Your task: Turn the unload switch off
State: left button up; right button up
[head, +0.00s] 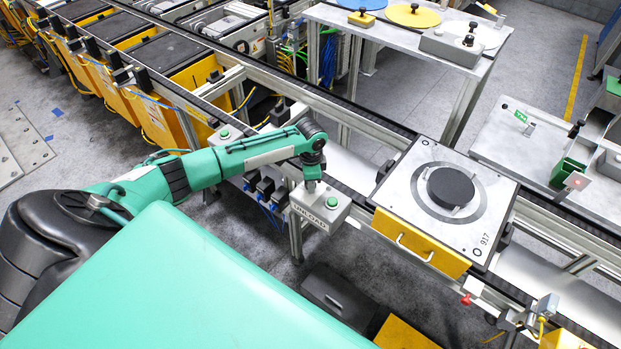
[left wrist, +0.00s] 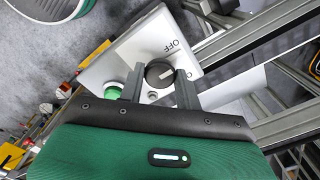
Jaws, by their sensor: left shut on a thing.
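The unload switch box (head: 318,207) is a light grey box marked UNLOAD, mounted beside the conveyor rail. A green button (head: 332,202) sits on its top face. In the left wrist view the box (left wrist: 122,52) shows the word OFF, a black rotary knob (left wrist: 159,74) with a white pointer mark, and the green button (left wrist: 113,92). My left gripper (head: 311,186) is over the box, with its fingers (left wrist: 159,88) on either side of the knob, shut on it. The pointer mark slants to the right in the wrist picture. In the head view the gripper hides the knob.
A pallet (head: 450,205) with a black disc and yellow front stands on the conveyor, right of the box. A dark bin (head: 338,295) lies on the floor below. Conveyor rails (head: 350,115) run behind the box. A worktable (head: 400,40) stands farther back.

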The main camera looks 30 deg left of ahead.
dwell(0.3)
pick_arm(q)
jog(key=shift+r, duration=0.1)
jog(key=o, duration=1)
jog(key=shift+r, duration=0.25)
notch_tip(320, 180, up, 13)
jog(key=b, duration=0.4)
jog(key=shift+r+b, duration=0.15)
jog(key=shift+b, duration=0.25)
